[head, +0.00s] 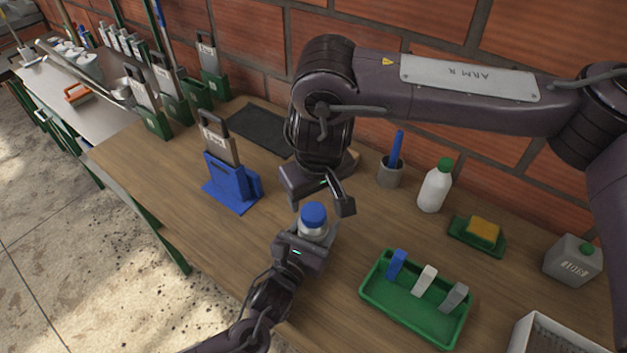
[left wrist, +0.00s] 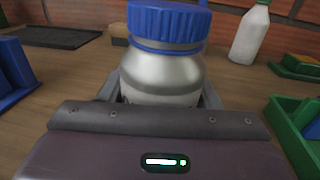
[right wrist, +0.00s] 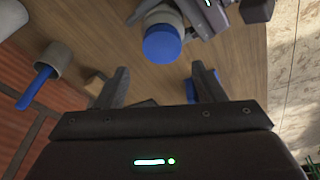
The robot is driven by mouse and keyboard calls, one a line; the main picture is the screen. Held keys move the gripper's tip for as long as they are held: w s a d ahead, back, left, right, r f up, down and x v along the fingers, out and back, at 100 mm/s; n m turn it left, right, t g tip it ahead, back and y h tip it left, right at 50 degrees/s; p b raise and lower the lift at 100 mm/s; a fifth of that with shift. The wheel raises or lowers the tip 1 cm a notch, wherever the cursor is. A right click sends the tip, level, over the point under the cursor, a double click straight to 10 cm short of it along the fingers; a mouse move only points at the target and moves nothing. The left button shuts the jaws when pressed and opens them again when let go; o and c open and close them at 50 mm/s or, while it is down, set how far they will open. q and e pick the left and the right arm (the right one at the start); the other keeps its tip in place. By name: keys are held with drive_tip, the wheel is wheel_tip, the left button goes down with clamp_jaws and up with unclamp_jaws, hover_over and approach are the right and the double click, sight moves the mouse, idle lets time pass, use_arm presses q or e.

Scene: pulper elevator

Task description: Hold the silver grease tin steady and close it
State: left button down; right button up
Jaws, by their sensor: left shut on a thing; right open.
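The silver grease tin (head: 312,229) stands upright with a blue lid (head: 314,214) on top. In the left wrist view the silver body (left wrist: 162,75) sits between my left fingers. A narrow grey band shows between its blue lid (left wrist: 168,20) and a thin blue ring below. My left gripper (head: 303,246) is shut on the tin's body from the near side. My right gripper (head: 322,200) is open and empty, just above and behind the lid. In the right wrist view the lid (right wrist: 162,43) lies beyond the open fingertips, apart from them.
A green tray (head: 378,300) with several small blocks lies right of the tin. A blue stand (head: 228,185) is to the left. A grey cup (head: 390,172), a white bottle (head: 434,190), a sponge dish (head: 470,238) and a grey can (head: 573,262) stand along the back.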

drive_tip(key=n, duration=0.6)
drive_tip(key=shift+r+n, duration=0.15)
drive_tip(key=shift+n, duration=0.15)
drive_tip(key=n, duration=0.4)
drive_tip(key=shift+g, duration=0.4)
drive_tip(key=n, duration=0.6)
drive_tip(key=shift+w+r, duration=0.1)
drive_tip(key=shift+r, duration=0.15)
drive_tip(key=n, duration=0.4)
drive_tip(key=shift+r+n+g, duration=0.15)
drive_tip(key=shift+n+g, duration=0.15)
drive_tip(key=shift+g, duration=0.1)
drive_tip(key=n, duration=0.4)
drive_tip(key=shift+r+h, duration=0.2)
drive_tip(key=shift+h, duration=0.1)
drive_tip(key=n, duration=0.6)
drive_tip(key=shift+w+r+n+g, duration=0.1)
drive_tip(key=shift+r+n+g, duration=0.2)
drive_tip(key=n, duration=0.3)
drive_tip(key=shift+r+n, duration=0.2)
drive_tip(key=shift+n, duration=0.2)
drive_tip(key=n, duration=0.5)
drive_tip(key=shift+r+g, duration=0.25)
drive_tip(key=shift+g, duration=0.05)
